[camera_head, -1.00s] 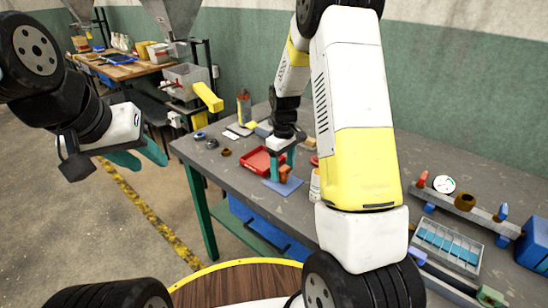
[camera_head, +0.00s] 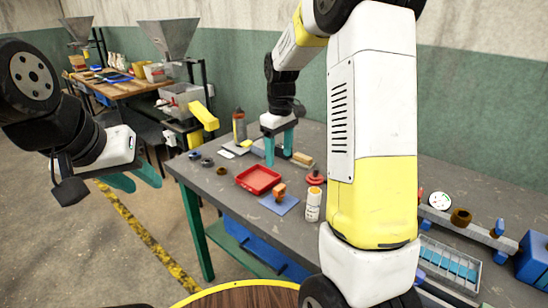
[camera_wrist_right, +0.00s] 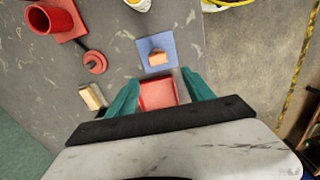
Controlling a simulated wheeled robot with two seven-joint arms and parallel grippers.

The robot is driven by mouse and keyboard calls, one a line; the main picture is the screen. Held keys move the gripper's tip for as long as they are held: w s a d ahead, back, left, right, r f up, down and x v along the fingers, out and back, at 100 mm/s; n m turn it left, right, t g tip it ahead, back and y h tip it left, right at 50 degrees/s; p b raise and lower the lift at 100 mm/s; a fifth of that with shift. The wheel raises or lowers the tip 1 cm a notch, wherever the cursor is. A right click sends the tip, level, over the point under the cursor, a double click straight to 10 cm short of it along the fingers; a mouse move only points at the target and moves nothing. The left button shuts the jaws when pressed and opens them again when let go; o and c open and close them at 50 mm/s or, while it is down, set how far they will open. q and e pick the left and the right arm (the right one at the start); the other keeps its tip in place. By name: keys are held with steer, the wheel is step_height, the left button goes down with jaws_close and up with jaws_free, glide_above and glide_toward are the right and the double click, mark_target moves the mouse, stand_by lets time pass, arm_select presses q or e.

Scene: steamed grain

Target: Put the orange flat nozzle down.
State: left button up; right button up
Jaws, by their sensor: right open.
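The orange flat nozzle (camera_head: 279,189) rests on a blue square mat (camera_head: 277,205) on the grey table. In the right wrist view the nozzle (camera_wrist_right: 158,57) sits on the blue mat (camera_wrist_right: 150,39), apart from the fingers. My right gripper (camera_head: 279,161) is open and empty, raised behind the nozzle and near the red tray. In its wrist view the teal fingers (camera_wrist_right: 158,92) stand wide apart with the red tray between and below them. My left gripper (camera_head: 139,183) hangs over the floor left of the table, its teal fingers apart and nothing between them.
A red tray (camera_head: 243,184) lies left of the mat. A white bottle with an orange cap (camera_head: 313,205) stands right of it. A red round part (camera_head: 315,179) and a wooden block (camera_head: 302,160) lie behind. A rack (camera_head: 450,255) is at the right.

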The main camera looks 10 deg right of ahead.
steer(key=s+r+m+t+y, duration=0.1)
steer(key=s+r+m+t, duration=0.2)
steer(key=s+r, duration=0.75)
steer(key=s+a+r+m+t+y, duration=0.1)
steer(key=s+a+m+t, duration=0.1)
steer(key=s, duration=1.1)
steer(key=shift+s+a+m+t, duration=0.15)
steer(key=shift+s+m+t, duration=0.3)
steer(key=shift+m, duration=0.45)
steer(key=shift+r, duration=0.1)
